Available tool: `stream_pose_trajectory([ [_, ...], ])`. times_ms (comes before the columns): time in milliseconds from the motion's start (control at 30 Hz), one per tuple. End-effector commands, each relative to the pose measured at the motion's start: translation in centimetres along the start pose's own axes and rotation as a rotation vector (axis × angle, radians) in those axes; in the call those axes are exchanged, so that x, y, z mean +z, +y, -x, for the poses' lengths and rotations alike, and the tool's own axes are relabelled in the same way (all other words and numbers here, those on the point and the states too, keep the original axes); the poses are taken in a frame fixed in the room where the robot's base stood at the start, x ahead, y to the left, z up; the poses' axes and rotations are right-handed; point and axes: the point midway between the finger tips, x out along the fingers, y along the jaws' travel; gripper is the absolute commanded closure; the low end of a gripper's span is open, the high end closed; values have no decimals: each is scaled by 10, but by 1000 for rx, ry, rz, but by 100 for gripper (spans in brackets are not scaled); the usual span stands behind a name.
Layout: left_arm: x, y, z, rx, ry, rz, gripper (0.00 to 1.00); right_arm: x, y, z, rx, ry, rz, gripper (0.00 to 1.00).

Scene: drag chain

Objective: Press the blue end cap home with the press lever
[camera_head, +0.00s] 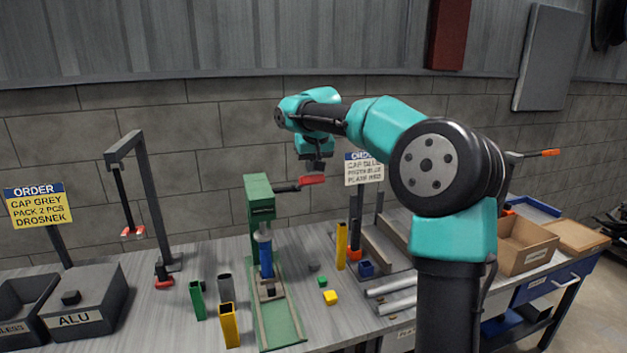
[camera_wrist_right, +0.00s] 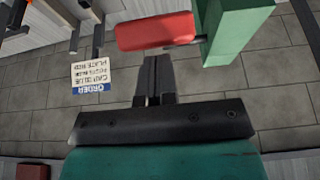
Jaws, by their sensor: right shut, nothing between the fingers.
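The press is a green column (camera_head: 259,205) on a green base. Its dark lever reaches right and ends in a red handle (camera_head: 312,180); the handle (camera_wrist_right: 155,32) also shows in the wrist view. My right gripper (camera_head: 317,167) is shut and empty, pointing down just above the handle. In the wrist view its fingertips (camera_wrist_right: 155,60) lie close to the handle; I cannot tell whether they touch. A blue upright piece (camera_head: 266,257) stands under the press's ram; I cannot make out an end cap on it. My left gripper is not in view.
Upright grey, green and yellow profiles (camera_head: 229,326) stand left of the press base. Small green and yellow blocks (camera_head: 330,297) and a blue block (camera_head: 366,268) lie to the right. An order sign (camera_head: 364,170) stands behind. A grey stand (camera_head: 150,200) rises at left.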

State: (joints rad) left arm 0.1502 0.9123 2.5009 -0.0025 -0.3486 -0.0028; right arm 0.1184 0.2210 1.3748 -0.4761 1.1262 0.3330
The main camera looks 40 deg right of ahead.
Motion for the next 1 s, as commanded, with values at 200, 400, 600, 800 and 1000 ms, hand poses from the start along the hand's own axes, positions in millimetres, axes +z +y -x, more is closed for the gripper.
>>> stream_pose_trajectory([
  [200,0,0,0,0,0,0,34,4,0,-8,1,-1,-1,100],
  [400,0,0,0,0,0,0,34,6,0,-15,0,-1,-1,100],
  [600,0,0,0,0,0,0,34,9,0,-20,0,0,-1,100],
  [800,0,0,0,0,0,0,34,9,0,-20,0,0,-1,100],
  [1000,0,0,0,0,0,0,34,10,0,-21,0,0,-1,100],
])
